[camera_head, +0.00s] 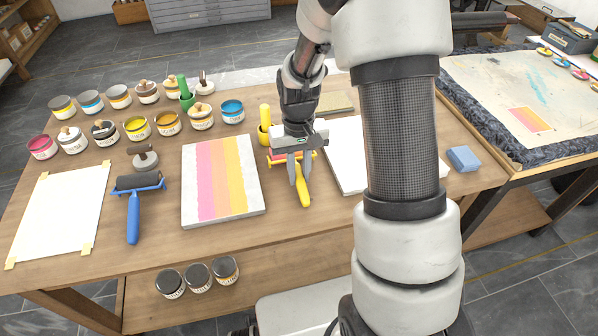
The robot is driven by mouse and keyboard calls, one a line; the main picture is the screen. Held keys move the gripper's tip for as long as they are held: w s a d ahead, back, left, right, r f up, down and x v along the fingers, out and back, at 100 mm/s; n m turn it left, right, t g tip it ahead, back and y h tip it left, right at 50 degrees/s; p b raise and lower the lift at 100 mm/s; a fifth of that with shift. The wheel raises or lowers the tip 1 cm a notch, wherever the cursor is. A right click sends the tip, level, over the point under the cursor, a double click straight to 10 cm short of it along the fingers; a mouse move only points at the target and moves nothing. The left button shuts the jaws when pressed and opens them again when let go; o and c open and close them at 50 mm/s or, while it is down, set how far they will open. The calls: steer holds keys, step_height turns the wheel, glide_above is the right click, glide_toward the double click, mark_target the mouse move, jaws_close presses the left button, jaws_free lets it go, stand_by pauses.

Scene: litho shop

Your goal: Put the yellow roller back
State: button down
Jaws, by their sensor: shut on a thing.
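The yellow roller (304,194) is between the litho stone and a pale slab, its handle toward the front of the table. My gripper (299,182) points down over it and is shut on it near the top of the handle. The fingers and wrist hide part of the roller's frame and drum. I cannot tell whether the roller touches the table or is just above it. A blue roller (132,205) with a dark drum lies farther left on the table.
The stone (189,190) with pink, orange and yellow stripes lies left of my gripper. A pale slab (342,150) lies right, partly behind my arm. Several ink tins, including a blue one (232,112), stand at the back left. A blue sponge (463,158) is at the right.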

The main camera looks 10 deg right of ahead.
steer(key=shift+f, duration=0.1)
steer(key=c, duration=1.5)
jaws_free()
steer(key=shift+c, duration=0.2)
step_height(320, 180, up, 16)
steer(key=r+p, duration=0.1)
steer(key=p, duration=0.3)
steer(key=s+r+t, duration=0.3)
steer(key=s+r, duration=0.4)
steer(key=s, duration=0.2)
steer(key=s+r+t, duration=0.3)
steer(key=s+r, duration=0.3)
steer(key=s, duration=0.4)
step_height(320, 180, up, 15)
steer(key=p, duration=1.5)
steer(key=shift+w+r, duration=0.15)
steer(key=shift+w, duration=0.15)
